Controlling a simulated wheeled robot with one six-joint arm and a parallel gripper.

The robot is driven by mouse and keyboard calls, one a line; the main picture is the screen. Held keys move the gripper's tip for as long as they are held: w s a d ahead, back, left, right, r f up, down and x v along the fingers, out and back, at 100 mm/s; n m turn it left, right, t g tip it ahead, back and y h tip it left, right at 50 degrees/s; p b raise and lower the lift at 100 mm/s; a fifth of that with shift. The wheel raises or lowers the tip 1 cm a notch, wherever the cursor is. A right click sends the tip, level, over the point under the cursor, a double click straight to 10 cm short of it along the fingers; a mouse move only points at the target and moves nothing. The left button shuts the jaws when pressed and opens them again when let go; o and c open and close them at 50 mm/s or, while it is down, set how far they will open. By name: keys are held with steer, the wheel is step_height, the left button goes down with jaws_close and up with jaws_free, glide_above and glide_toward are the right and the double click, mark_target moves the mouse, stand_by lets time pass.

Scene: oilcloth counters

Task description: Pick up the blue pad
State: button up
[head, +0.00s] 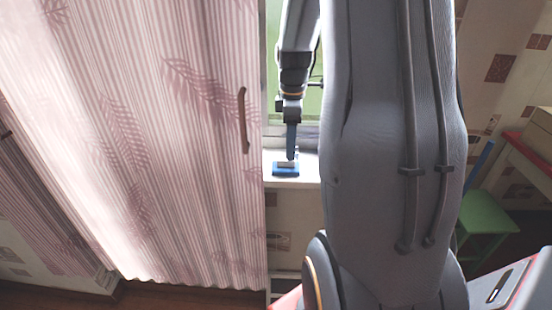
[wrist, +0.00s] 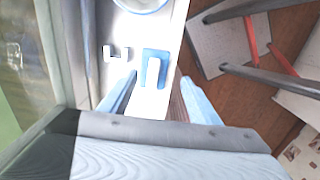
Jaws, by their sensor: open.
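My gripper (head: 291,153) points down over the pad in the head view. In the wrist view my gripper (wrist: 159,77) is open, its two blue fingers spread on either side of the pad's near part. Nothing is held between them. I cannot tell the exact height of the fingertips above the sill.
A small white bracket-shaped piece (wrist: 116,54) lies left of the pad, and a round blue-rimmed dish (wrist: 141,4) is beyond. The sill's edge drops to the floor on the right. A pink striped curtain-like panel (head: 150,130) stands left, a green stool (head: 486,213) right.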

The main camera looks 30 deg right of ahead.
mark_target(286, 165)
steer(key=shift+w+f, duration=0.1)
steer(key=shift+w, duration=0.3)
steer(key=shift+w+f, duration=0.15)
steer(key=shift+f, duration=0.15)
steer(key=shift+w+f+p, duration=0.2)
steer(key=shift+f+p, duration=1.15)
steer(key=shift+f, duration=2.15)
steer(key=shift+c, duration=0.4)
steer(key=c, duration=0.7)
